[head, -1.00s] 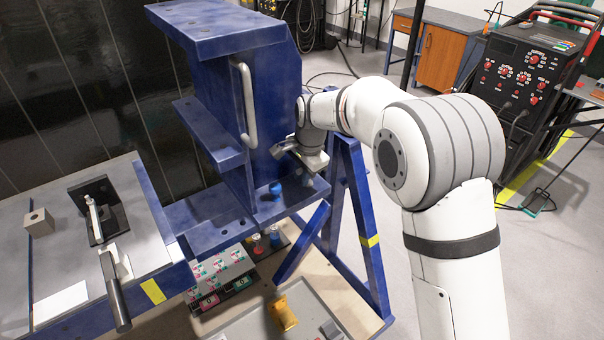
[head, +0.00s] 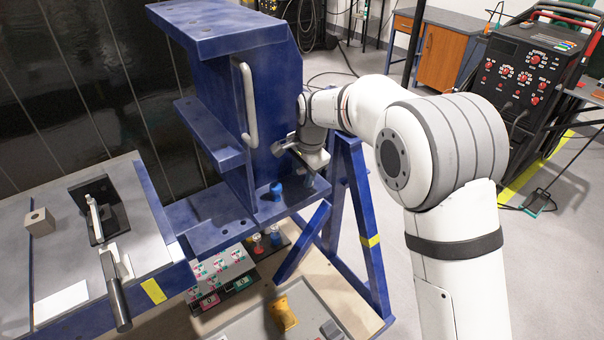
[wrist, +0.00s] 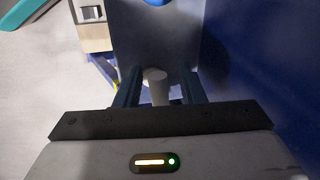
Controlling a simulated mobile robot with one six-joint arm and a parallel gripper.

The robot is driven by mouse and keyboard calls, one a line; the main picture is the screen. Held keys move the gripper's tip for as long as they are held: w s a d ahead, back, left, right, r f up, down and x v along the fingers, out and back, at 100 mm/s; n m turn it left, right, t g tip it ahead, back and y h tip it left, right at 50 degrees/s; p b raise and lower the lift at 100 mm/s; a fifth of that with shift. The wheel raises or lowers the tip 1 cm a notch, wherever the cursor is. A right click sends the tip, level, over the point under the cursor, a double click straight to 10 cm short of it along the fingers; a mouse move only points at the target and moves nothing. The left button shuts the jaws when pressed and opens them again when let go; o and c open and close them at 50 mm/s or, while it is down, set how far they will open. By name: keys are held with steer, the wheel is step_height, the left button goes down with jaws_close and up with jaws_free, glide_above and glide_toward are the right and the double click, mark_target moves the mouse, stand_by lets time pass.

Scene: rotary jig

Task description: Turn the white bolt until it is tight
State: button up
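The white bolt (wrist: 156,82) stands on the blue fixture's lower plate. In the wrist view it shows between the two dark fingers of my gripper (wrist: 158,88). The fingers are apart, with a narrow gap on each side of the bolt, so my gripper looks open around it. In the head view my gripper (head: 307,170) is low at the right end of the blue jig (head: 215,235), just above its lower plate. The bolt is mostly hidden there by the gripper.
A blue bolt (head: 276,190) stands on the plate left of my gripper. The jig's upright wall with a grey handle (head: 246,105) rises close by. A grey bench (head: 60,225) with a clamp is at left. Blue legs (head: 362,225) stand below right.

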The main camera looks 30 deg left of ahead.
step_height(320, 180, up, 7)
steer(key=d, duration=0.1)
steer(key=shift+s+d, duration=0.2)
steer(key=shift+s, duration=0.05)
steer(key=shift+r, duration=0.1)
stand_by(0.3)
